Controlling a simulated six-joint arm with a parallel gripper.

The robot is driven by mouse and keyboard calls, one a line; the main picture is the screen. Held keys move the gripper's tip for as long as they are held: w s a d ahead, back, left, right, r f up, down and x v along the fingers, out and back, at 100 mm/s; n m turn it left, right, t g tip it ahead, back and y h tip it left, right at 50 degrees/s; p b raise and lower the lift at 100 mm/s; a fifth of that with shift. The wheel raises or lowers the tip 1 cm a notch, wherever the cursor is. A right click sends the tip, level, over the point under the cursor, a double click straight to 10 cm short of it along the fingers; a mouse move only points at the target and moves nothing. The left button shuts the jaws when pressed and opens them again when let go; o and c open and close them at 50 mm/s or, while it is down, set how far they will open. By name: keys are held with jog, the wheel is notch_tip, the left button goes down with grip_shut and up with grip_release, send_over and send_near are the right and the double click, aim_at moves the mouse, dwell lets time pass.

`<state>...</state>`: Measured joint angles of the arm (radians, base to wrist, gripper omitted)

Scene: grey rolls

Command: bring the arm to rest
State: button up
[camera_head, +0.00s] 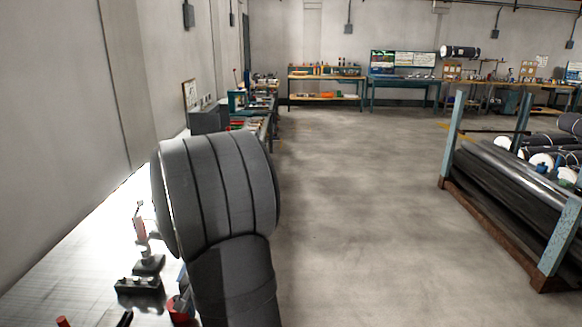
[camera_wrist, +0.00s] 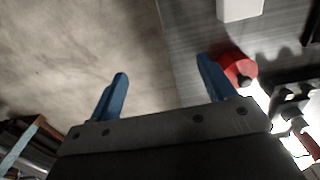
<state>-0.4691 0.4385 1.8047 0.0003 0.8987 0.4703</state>
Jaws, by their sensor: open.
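My gripper (camera_wrist: 162,78) shows in the wrist view with two blue fingers set wide apart. Nothing is between the fingers, so it is open and empty. The bare grey floor (camera_wrist: 80,45) lies beyond the left finger. The right finger is beside a red round object (camera_wrist: 238,66) on a grey surface; I cannot tell whether they touch. In the head view my arm's large grey ribbed part fills the left middle, and my gripper is not visible there.
A bright workbench (camera_head: 75,265) runs along the left wall with a dark block-shaped fixture (camera_head: 140,288) on it. A rack of dark rolls (camera_head: 510,185) stands at the right. Benches (camera_head: 325,90) line the back. The floor (camera_head: 350,200) between is clear.

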jog(key=w+d+f, duration=0.5)
jog(key=d+f, duration=0.2)
jog(key=d, duration=0.3)
jog(key=w+d+f, duration=0.5)
jog(key=d+f, duration=0.1)
jog(key=d, duration=0.4)
jog(key=shift+w+a+r+n, duration=0.1)
jog(key=shift+w+a+n, duration=0.15)
jog(key=shift+a+n, duration=0.4)
jog(key=shift+w+a+r+n, duration=0.15)
jog(key=shift+w+a+n, duration=0.15)
jog(key=shift+a+n, duration=0.35)
jog(key=shift+w+a+r+n, duration=0.1)
jog(key=shift+w+a+n, duration=0.15)
jog(key=shift+a+n, duration=0.4)
jog(key=shift+a, duration=0.1)
